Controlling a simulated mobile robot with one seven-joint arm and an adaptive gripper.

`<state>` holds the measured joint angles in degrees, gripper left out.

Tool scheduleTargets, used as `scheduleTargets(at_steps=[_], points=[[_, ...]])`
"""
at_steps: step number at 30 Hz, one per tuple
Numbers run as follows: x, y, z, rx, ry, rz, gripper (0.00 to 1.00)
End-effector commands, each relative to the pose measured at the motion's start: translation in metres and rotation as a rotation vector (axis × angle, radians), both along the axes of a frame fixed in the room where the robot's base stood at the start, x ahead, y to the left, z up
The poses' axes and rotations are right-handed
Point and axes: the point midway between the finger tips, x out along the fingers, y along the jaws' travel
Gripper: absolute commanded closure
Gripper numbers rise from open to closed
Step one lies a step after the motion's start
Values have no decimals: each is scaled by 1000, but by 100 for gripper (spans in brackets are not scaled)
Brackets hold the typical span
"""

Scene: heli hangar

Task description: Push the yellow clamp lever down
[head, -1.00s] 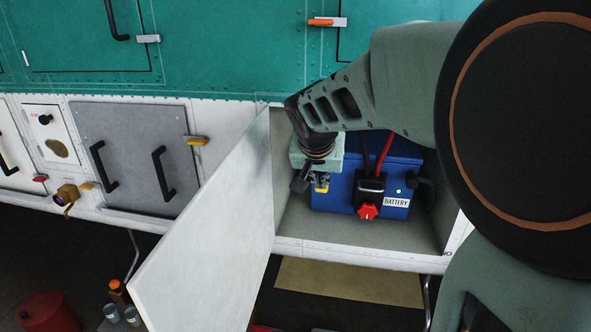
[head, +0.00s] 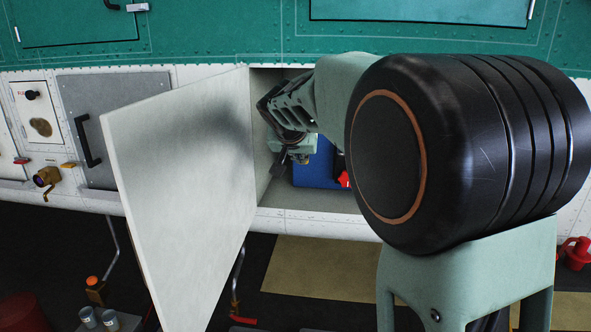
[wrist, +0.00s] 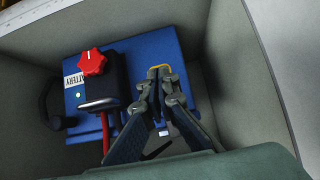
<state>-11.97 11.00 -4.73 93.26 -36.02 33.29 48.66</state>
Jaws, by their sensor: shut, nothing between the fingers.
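The yellow clamp lever (wrist: 178,98) shows in the wrist view only as yellow edges around my fingertips, at the right side of the blue battery (wrist: 140,62). My gripper (wrist: 164,84) is shut and empty, its tips over the lever; I cannot tell whether they touch it. The fingers hide most of the lever, so its tilt is unclear. In the head view my gripper (head: 300,160) is inside the open compartment at the battery's left end (head: 318,168). My arm hides much of the battery there, and the lever cannot be made out.
The battery carries a red knob (wrist: 93,61) on a black block and a red cable (wrist: 105,130). Compartment walls stand close around my gripper. The open white door (head: 185,180) hangs to the left of my arm.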

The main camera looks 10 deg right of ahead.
Motion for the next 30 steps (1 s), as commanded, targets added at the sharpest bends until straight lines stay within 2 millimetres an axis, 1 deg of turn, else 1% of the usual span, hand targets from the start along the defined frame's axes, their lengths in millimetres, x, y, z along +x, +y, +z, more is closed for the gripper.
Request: scheduleTargets(at_steps=[1, 3, 13, 22, 30], points=[[5, -1, -10, 0, -1, 0, 100], [11, -2, -15, 0, 0, 0, 100], [35, -9, -33, 1, 2, 0, 100], [51, -14, -41, 0, 1, 0, 100], [58, -17, -44, 0, 1, 1, 100]])
